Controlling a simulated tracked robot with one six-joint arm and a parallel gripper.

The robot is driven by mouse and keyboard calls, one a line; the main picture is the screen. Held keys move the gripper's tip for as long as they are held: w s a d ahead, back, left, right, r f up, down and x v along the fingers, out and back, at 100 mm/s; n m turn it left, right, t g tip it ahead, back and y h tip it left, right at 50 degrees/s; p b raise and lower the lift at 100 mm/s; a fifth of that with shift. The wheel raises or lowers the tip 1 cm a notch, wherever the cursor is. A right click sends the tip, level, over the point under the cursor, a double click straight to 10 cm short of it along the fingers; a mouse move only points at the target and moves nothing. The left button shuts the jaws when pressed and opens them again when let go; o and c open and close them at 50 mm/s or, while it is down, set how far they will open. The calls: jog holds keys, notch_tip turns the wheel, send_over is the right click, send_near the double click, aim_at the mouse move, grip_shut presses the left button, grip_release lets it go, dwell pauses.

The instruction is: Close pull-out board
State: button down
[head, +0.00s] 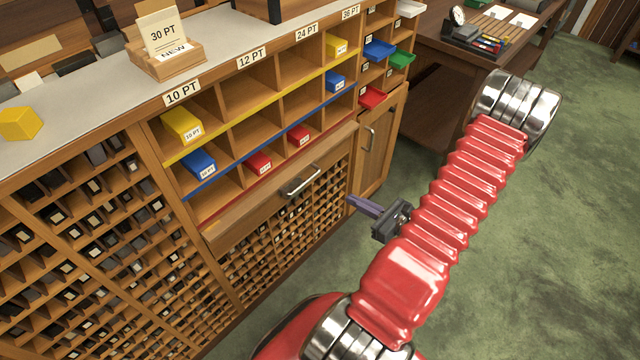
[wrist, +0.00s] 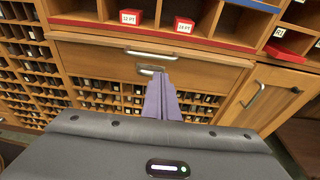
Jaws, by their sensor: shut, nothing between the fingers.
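The pull-out board (head: 260,203) is a wide wooden panel below the red-edged row of cubbies, with a metal bar handle (head: 301,180) on it. Its top edge seems to stand a little proud of the cabinet; how far is hard to judge. It also spans the wrist view (wrist: 95,62), with the handle (wrist: 152,54) near its middle. My gripper (head: 351,199) is shut and empty, its purple-grey fingers pointing at the cabinet, to the right of and lower than the handle. In the wrist view the fingers (wrist: 161,82) cover part of the panel's lower edge; contact cannot be told.
Small type compartments (head: 270,255) fill the cabinet below the board. A cupboard door (head: 375,140) with its own handle stands to the right. Colored bins (head: 181,125) sit in the cubbies above. A desk (head: 440,60) is behind right; green floor (head: 540,220) is open at right.

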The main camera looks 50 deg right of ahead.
jog(key=shift+w, duration=0.1)
jog(key=x, duration=1.4)
dwell(0.3)
dwell(0.4)
